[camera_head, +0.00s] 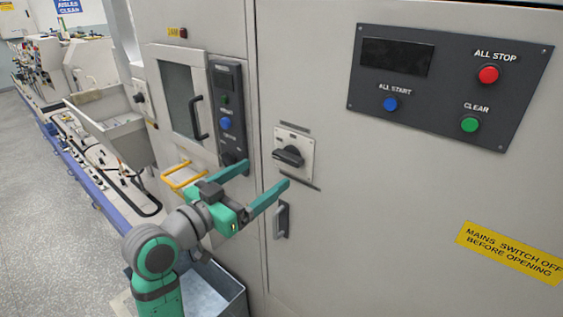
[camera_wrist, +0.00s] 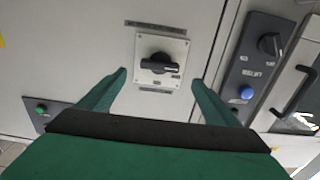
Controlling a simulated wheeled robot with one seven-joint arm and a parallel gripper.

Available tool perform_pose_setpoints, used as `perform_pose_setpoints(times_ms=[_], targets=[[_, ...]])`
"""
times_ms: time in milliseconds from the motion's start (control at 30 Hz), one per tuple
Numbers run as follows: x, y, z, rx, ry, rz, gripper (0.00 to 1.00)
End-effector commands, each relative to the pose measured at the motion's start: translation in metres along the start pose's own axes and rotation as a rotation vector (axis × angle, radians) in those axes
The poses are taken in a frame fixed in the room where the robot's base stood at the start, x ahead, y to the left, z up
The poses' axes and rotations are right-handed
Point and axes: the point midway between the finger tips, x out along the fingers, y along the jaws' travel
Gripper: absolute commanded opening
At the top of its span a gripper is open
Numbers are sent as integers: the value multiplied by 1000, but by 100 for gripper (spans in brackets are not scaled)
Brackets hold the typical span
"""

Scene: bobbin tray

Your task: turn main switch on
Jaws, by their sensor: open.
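The main switch is a black rotary knob (camera_head: 288,156) on a pale square plate (camera_head: 306,142) on the grey cabinet door. In the wrist view the knob (camera_wrist: 160,64) shows between my fingers, its handle lying roughly crosswise in that picture. My gripper (camera_head: 268,178) is open and empty, its two green fingers spread and pointing at the cabinet just below the switch. In the wrist view my gripper (camera_wrist: 158,80) has one finger on each side of the plate. The fingers appear apart from the knob. Small labels around the plate are too blurred to read.
A door handle (camera_head: 281,220) is below the switch. A narrow control strip (camera_head: 227,110) and a windowed door with a black handle (camera_head: 197,118) are to the left. A button panel (camera_head: 440,75) is at upper right. A grey bin (camera_head: 236,297) stands below my arm.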

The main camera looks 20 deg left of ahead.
Motion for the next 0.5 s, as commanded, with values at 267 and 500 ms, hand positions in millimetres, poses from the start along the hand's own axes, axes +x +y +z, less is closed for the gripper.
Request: perform_pose_setpoints(times_ms=[267, 500], targets=[[51, 1, 0, 0, -1, 2, 84], [78, 0, 0, 0, 0, 1, 84]])
